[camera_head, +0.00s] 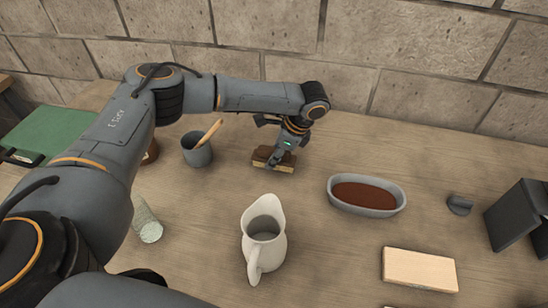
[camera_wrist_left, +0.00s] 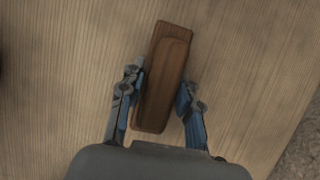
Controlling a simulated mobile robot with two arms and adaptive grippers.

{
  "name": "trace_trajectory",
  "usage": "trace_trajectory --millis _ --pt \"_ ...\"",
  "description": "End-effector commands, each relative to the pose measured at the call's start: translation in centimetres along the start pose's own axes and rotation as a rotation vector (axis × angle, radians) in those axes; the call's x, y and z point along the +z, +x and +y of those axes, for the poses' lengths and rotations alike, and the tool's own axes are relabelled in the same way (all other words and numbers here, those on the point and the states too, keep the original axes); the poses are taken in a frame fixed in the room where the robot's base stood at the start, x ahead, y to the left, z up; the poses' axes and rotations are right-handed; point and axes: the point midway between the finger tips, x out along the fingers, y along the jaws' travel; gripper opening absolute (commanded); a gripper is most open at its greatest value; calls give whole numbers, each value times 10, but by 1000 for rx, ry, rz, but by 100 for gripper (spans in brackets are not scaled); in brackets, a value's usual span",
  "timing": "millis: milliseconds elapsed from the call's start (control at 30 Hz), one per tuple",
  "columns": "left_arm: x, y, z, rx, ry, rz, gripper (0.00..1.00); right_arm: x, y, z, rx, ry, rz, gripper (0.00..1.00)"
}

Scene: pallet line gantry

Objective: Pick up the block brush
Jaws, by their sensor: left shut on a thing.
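The block brush (camera_head: 262,157) is a brown wooden block with a pale lower edge, on or just over the table near the back wall. In the left wrist view its brown wooden top (camera_wrist_left: 165,84) lies between the two fingers. My left gripper (camera_head: 276,161) comes down on the brush from above and is shut on it. In the left wrist view the fingers of my left gripper (camera_wrist_left: 158,98) are at either side of the block. I cannot tell whether the brush is clear of the table. My right gripper is not in view.
A grey cup (camera_head: 197,155) with a wooden handle in it stands left of the brush. A white jug (camera_head: 263,240), a grey oval dish (camera_head: 366,208) with brown contents and a pale block (camera_head: 420,269) stand nearer. A dark stand (camera_head: 515,215) is at right.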

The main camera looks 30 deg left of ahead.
Motion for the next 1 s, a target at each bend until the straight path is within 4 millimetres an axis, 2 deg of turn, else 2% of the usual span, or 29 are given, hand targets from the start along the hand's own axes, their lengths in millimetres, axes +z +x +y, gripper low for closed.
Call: trace_trajectory --millis 167,433,600,800,1000 --pt "8 -21 -1 -4 -3 5 0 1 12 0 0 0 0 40" --pt "12 -90 47 -6 4 4 0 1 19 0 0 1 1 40" --pt "1 -114 85 -5 5 2 0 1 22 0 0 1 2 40" --pt "-6 -132 114 -4 2 1 0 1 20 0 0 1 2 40" --pt "-9 -139 125 -1 -1 1 0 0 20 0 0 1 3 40"
